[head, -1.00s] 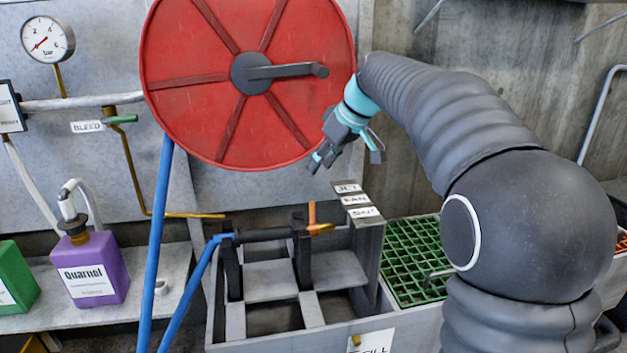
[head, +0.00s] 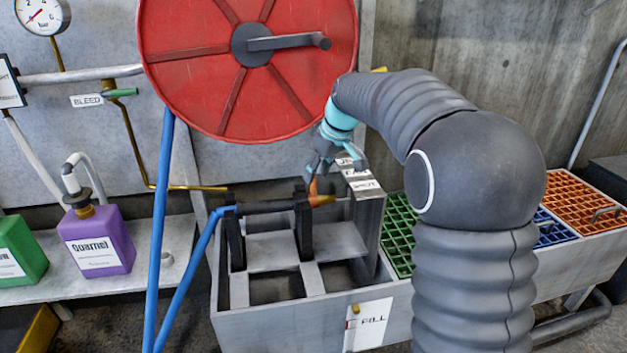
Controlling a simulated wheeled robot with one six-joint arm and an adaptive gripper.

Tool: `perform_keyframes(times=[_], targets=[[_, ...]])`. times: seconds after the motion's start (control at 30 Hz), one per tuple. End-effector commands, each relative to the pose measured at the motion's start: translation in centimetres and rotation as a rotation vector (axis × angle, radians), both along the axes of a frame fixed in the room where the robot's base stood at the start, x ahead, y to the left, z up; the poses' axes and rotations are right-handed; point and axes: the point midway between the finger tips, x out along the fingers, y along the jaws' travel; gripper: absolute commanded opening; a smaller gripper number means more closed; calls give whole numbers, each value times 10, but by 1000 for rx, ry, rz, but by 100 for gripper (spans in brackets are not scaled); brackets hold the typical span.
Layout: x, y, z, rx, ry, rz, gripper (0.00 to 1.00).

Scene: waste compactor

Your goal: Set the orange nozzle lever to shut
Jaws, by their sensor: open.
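The orange nozzle lever (head: 313,187) stands upright near the brass-tipped end of the dark nozzle (head: 268,206), which rests across two black brackets above the grey trough. A label plate (head: 362,184) with stacked white labels, the lowest reading SHUT, is just right of the lever; its upper labels are partly hidden by my gripper. My gripper (head: 330,172) is open and points down right at the lever's top. The fingers overlap the lever's upper end in the picture; I cannot tell whether they touch it.
A large red reel (head: 200,75) with a crank handle hangs behind. A blue hose (head: 190,290) runs to the nozzle's left end. A purple Quarnel jug (head: 97,243) stands on the left shelf. Green (head: 398,235) and orange (head: 585,200) grates lie to the right. A FILL sign (head: 370,325) is in front.

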Motion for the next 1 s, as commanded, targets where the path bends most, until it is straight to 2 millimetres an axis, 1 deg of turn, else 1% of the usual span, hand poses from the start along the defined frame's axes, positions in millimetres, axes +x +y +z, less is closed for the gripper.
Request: perform_keyframes(times=[0.03,0.1,0.23,0.37,0.6,0.63,0.67,0.7,0.77,0.8,1.0], targets=[[2,2,-7,0,1,0,40],[4,5,-15,0,1,1,40],[7,8,-25,0,1,1,40],[8,10,-29,0,-2,1,40],[9,10,-30,0,-2,1,40],[9,10,-30,0,-2,1,38],[9,10,-30,0,-2,1,30],[9,10,-30,0,-2,1,20],[9,9,-30,0,-2,1,5],[9,9,-30,0,-2,1,0],[9,9,-30,0,-2,1,0]])
